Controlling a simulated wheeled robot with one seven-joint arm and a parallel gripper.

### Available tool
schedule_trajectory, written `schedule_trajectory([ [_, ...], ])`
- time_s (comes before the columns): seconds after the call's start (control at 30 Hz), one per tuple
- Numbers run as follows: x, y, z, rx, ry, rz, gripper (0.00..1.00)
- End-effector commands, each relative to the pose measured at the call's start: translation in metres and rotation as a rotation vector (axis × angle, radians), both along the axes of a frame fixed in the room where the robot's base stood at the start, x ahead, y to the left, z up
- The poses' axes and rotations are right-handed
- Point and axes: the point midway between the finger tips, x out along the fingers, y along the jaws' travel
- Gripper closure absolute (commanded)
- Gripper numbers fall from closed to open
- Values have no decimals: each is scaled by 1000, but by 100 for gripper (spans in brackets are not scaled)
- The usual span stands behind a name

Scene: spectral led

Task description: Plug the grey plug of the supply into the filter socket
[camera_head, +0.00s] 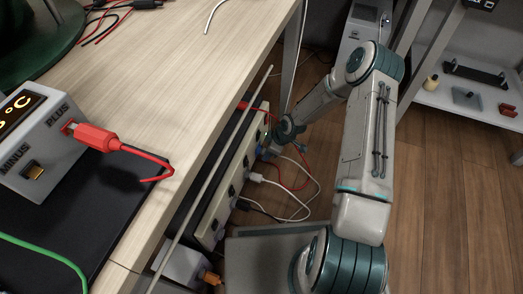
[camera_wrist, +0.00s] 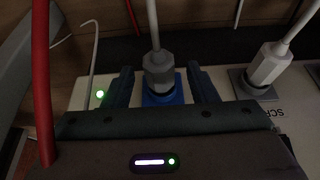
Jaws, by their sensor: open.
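A grey plug (camera_wrist: 158,73) on a pale cable sits in or against a blue socket (camera_wrist: 162,98) in the wrist view. My gripper (camera_wrist: 160,88) is open, one dark blue finger on each side of this plug, with gaps visible. A second grey plug (camera_wrist: 270,66) on a pale cable is at a grey socket (camera_wrist: 252,86) to the right, outside the fingers. In the head view my gripper (camera_head: 280,130) is at the far end of the beige socket strip (camera_head: 222,200) under the table; its fingers are too small to read. I cannot tell which socket is the filter's.
The wooden tabletop (camera_head: 205,75) edge runs beside the strip. A white plug (camera_head: 256,178) and several loose cables hang there. A red cable (camera_wrist: 41,85) passes left of my gripper, and a green light (camera_wrist: 99,94) glows on the strip. A shelf (camera_head: 460,105) stands right.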

Motion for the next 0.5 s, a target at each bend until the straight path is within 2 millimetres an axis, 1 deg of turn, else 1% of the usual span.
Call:
schedule_trajectory([
  [0.17, -3, -8, 25, -1, -3, -1, 48],
  [0.4, -12, -28, 77, 0, -2, -3, 48],
  [0.5, -15, -35, 96, 0, -1, -3, 48],
])
